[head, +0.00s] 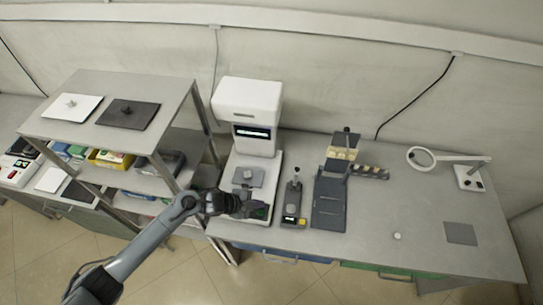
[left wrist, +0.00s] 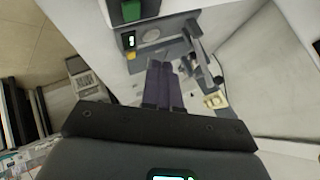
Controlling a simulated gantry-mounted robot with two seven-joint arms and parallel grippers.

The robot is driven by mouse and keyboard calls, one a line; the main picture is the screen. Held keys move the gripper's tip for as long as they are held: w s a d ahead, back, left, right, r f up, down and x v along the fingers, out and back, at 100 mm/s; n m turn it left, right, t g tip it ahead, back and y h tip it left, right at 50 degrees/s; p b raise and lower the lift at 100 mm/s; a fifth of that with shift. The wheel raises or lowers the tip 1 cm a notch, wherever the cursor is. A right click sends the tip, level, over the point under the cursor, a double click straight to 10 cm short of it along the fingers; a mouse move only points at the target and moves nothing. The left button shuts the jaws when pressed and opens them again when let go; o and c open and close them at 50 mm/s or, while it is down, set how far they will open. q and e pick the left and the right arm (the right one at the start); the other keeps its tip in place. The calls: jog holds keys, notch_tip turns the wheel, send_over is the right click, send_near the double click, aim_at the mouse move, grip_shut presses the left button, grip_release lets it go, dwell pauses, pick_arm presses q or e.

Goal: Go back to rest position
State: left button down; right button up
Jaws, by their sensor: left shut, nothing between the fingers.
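My left gripper (head: 236,205) is in the head view, at the end of the arm that comes in from the lower left. It is over the front part of the white machine (head: 248,110). In the left wrist view my left gripper (left wrist: 163,72) shows its two fingers together, shut with nothing between them. A grey plate with a light knob (head: 249,176) is on the machine's base just behind the gripper. The gripper hides part of the machine's front edge. My right gripper is in neither view.
A grey rack (head: 90,85) stands at the left, with a white plate (head: 72,107) and a dark plate (head: 127,114) on top. Right of the machine are a small dark device (head: 293,205), a dark fixture (head: 329,203) and a magnifier lamp (head: 421,158). The table's right part is mostly clear.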

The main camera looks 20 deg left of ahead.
pick_arm(q)
jog(key=s+d+f+g, duration=0.1)
jog(key=s+d+f, duration=0.1)
jog(key=s+f, duration=0.35)
jog(key=s+d+r+n, duration=0.2)
jog(key=s+d+n, duration=0.4)
jog(key=s, duration=0.7)
jog(key=s+a+r+n+g+y, duration=0.1)
jog(key=s+a+r+n+y, duration=0.3)
jog(key=a+r, duration=0.3)
jog(key=s+a+r+n+g+y, duration=0.1)
jog(key=s+a+r+n+y, duration=0.25)
jog(key=a+r+n, duration=0.35)
notch_tip(320, 180, up, 13)
jog(key=p, duration=1.2)
jog(key=shift+s+d+r+h+p, duration=0.15)
jog(key=shift+d+h+p, duration=0.15)
jog(key=shift+d+h, duration=0.15)
